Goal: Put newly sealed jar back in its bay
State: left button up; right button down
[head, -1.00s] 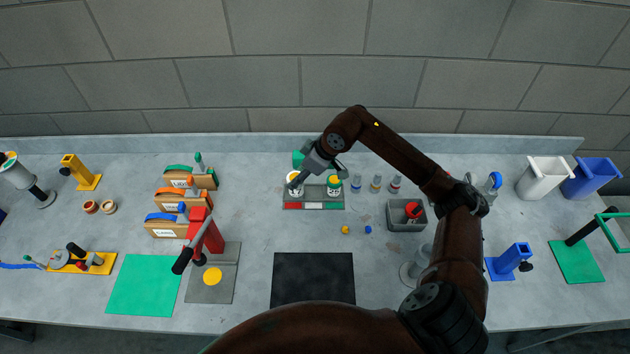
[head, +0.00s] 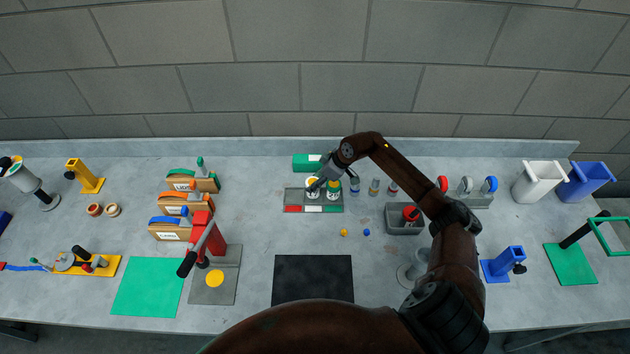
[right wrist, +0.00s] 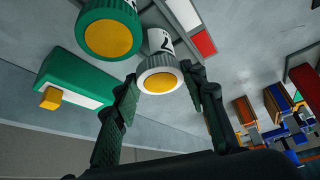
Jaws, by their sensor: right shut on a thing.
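The white-lidded jar (head: 312,181) with a yellow lid centre is in my right gripper (head: 316,185). In the right wrist view this jar (right wrist: 160,78) shows a black mark like a 2 and stands between the fingers of the gripper (right wrist: 163,86). The grey tray (head: 292,196) has red, white and green labels along its front. The held jar is at its middle bay, behind the white label. I cannot tell whether its base touches the tray floor. A green-lidded jar (head: 333,184) stands in the right bay, close beside it. My left gripper is out of view.
A green box (head: 304,162) lies behind the tray. Two small caps (head: 344,232) lie in front. A black mat (head: 313,280) is clear nearer me.

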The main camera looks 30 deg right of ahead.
jog(key=shift+f, duration=0.15)
jog(key=shift+f, duration=0.2)
jog(key=c, duration=1.2)
grip_release()
jog(key=shift+s+d+r, duration=0.1)
jog(key=shift+d+r, duration=0.05)
jog(key=shift+r, duration=0.35)
jog(key=b+v, duration=0.2)
jog(key=v, duration=0.9)
jog(key=shift+s+r, duration=0.1)
jog(key=shift+r, duration=0.05)
